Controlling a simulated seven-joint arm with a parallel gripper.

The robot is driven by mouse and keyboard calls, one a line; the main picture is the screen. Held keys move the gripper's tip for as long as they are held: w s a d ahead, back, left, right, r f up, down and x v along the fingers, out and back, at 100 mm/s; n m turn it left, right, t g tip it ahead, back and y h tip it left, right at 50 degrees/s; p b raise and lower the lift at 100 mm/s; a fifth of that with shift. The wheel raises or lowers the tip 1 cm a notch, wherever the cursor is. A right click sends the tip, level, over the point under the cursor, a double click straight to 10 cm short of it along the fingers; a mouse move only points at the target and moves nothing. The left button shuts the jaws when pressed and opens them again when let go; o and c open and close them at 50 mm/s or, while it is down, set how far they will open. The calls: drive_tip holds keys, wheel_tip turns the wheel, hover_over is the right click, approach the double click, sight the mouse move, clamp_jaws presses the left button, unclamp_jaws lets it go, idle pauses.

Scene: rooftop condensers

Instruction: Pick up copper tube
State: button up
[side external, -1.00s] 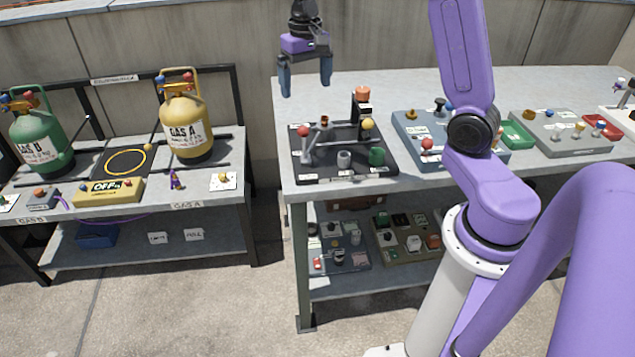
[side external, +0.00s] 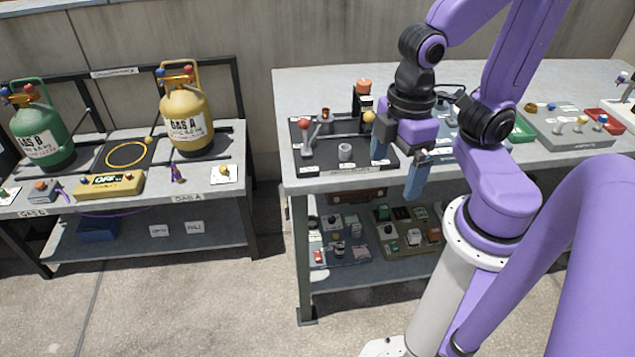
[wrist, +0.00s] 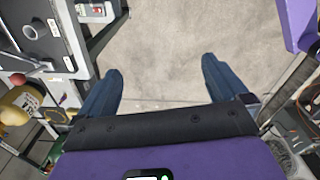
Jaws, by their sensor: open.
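No clear copper tube can be made out. A small copper-coloured piece (side external: 325,113) stands toward the back of the black tray (side external: 318,168) on the main bench; it is too small to identify. My gripper (side external: 393,179) is open and empty, pointing down at the bench's front edge, to the right of that tray. It covers the tray's right part. In the wrist view my two blue fingers (wrist: 160,68) are spread apart with only bare floor visible between them.
The bench (side external: 300,85) also holds a grey tray (side external: 570,140) with small fittings and a red tray (side external: 606,121). A lower shelf (side external: 350,285) carries more parts. A left table holds a yellow gas bottle (side external: 187,128) and a green one (side external: 42,140). Floor between is clear.

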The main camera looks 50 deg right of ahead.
drive_tip(key=shift+s+d+f+n, duration=0.15)
drive_tip(key=shift+s+n, duration=0.15)
drive_tip(key=shift+s, duration=0.15)
drive_tip(key=shift+c, duration=1.2)
drive_tip(key=shift+s, duration=0.2)
drive_tip(key=c, duration=0.8)
